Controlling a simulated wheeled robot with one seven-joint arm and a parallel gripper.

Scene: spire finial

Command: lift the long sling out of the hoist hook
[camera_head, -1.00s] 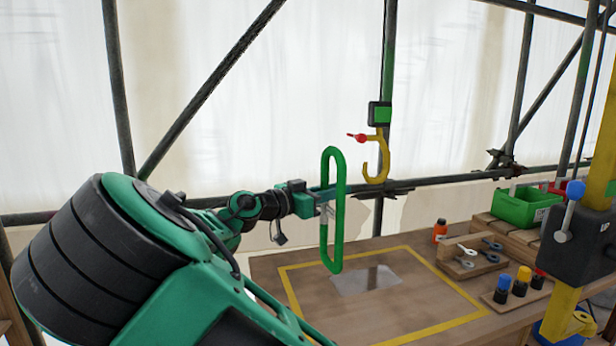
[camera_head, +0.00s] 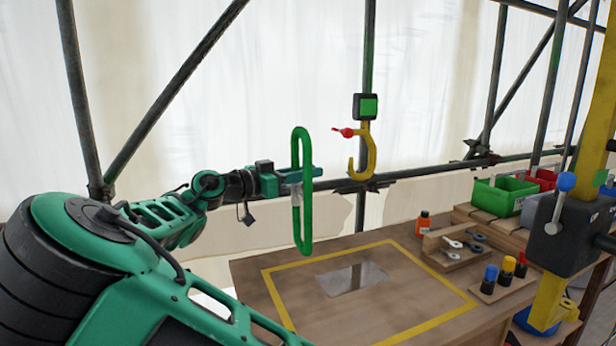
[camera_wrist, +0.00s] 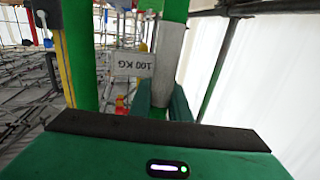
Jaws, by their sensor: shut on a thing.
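The long sling is a green closed loop (camera_head: 308,225) hanging upright in the head view. My gripper (camera_head: 297,175) is shut on it in its upper half. In the wrist view the sling (camera_wrist: 80,55) runs up close in front of my gripper, with a grey sleeve and a white "100 KG" tag (camera_wrist: 133,64). The yellow hoist hook (camera_head: 368,158) hangs to the right of the sling under a black block with a green face (camera_head: 366,107). A red latch (camera_head: 345,132) sticks out on its left. The sling appears apart from the hook.
A wooden table (camera_head: 262,318) with a yellow outlined square and a grey plate (camera_head: 352,279) lies below. An orange bottle (camera_head: 423,224), a tool rack, capped bottles and a green bin (camera_head: 497,194) stand at its right. Scaffold poles stand behind; a yellow post rises at right.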

